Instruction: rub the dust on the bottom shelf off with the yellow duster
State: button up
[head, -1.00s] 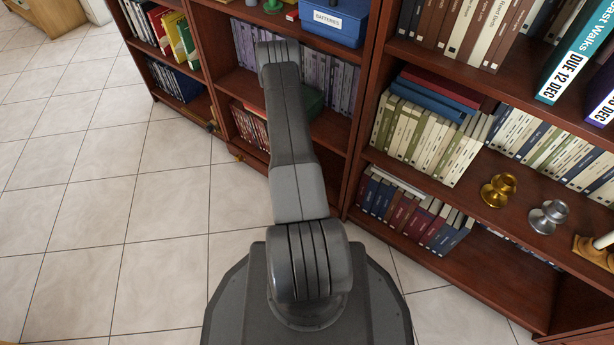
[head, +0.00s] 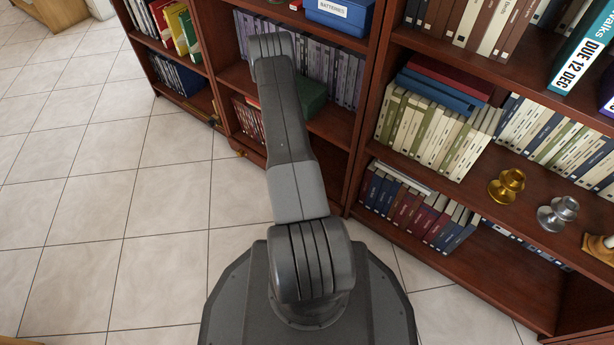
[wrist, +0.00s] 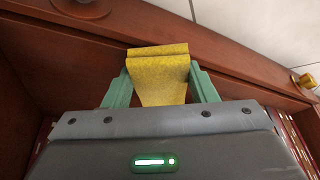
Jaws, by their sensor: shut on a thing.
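My gripper (wrist: 160,74) shows in the wrist view, its two green fingers shut on the yellow duster (wrist: 160,62). The duster is a folded yellow cloth sticking out beyond the fingertips. It lies over or against the reddish-brown wood of the bottom shelf (wrist: 60,62); I cannot tell whether it touches. No dust can be made out on the wood that shows. In the head view my arm reaches into the middle bookcase and hides the gripper and duster. Part of that bookcase's bottom (head: 250,150) shows left of the arm.
Red books (head: 248,118) stand low in the middle bookcase, and a dark green box (head: 313,98) sits on the shelf above. A blue batteries box (head: 340,14) is higher up. The tiled floor (head: 90,210) at left is clear.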

jog(key=shift+s+a+f+b, duration=0.25)
jog(key=shift+s+a+b, duration=0.1)
jog(key=shift+s+b, duration=0.1)
jog(key=shift+w+d+r+p, duration=0.15)
jog(key=shift+w+d+p, duration=0.3)
jog(key=shift+w, duration=0.15)
jog(key=shift+w+d+r+p, duration=0.15)
jog(key=shift+w+d+p, duration=0.3)
jog(key=shift+w, duration=0.15)
jog(key=shift+w+d+p, duration=0.3)
jog(key=shift+w, duration=0.1)
notch_tip(320, 180, up, 7)
jog(key=p, duration=0.6)
